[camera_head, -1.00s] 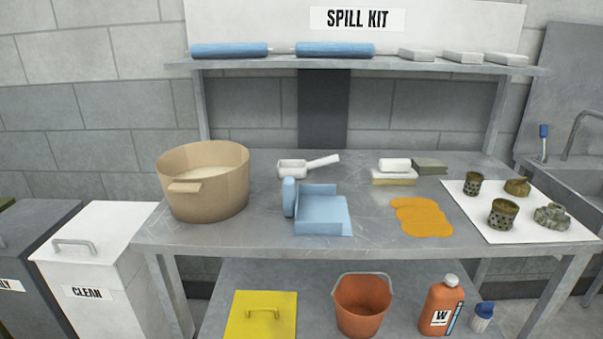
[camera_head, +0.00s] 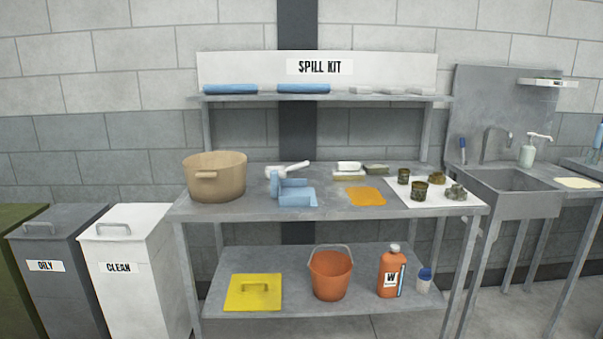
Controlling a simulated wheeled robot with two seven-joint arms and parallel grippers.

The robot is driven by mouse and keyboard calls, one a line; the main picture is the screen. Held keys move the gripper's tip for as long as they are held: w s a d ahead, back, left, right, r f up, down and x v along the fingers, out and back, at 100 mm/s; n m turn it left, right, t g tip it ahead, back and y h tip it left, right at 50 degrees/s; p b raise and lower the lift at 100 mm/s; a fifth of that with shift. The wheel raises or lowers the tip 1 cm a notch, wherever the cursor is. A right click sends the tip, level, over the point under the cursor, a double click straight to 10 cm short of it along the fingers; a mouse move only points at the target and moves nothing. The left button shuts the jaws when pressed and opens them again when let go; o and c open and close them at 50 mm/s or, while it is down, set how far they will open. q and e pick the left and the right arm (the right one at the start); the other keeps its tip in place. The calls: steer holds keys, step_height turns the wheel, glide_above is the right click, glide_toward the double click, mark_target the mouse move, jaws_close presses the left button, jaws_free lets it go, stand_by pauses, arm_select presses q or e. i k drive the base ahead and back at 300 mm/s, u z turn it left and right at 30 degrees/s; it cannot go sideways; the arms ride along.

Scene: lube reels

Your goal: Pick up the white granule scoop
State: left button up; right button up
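The white granule scoop (camera_head: 289,169) lies on the metal bench top (camera_head: 235,209), behind a blue dustpan-like piece (camera_head: 296,195). Its handle points to the right and slightly back. Its lower part is partly hidden by the blue piece. The tan tub (camera_head: 215,178) stands to its left. Neither of my grippers shows in the head view.
Sponges or pads (camera_head: 349,171), an orange patch (camera_head: 366,196) and a white sheet (camera_head: 437,201) with several metal parts lie to the right. The lower shelf holds a yellow lid (camera_head: 254,291), orange bucket (camera_head: 330,274) and orange bottle (camera_head: 391,272). Lidded bins stand left, a sink (camera_head: 513,180) right.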

mark_target(288, 169)
steer(key=z, duration=0.65)
steer(key=i, duration=0.9)
steer(key=z, duration=0.35)
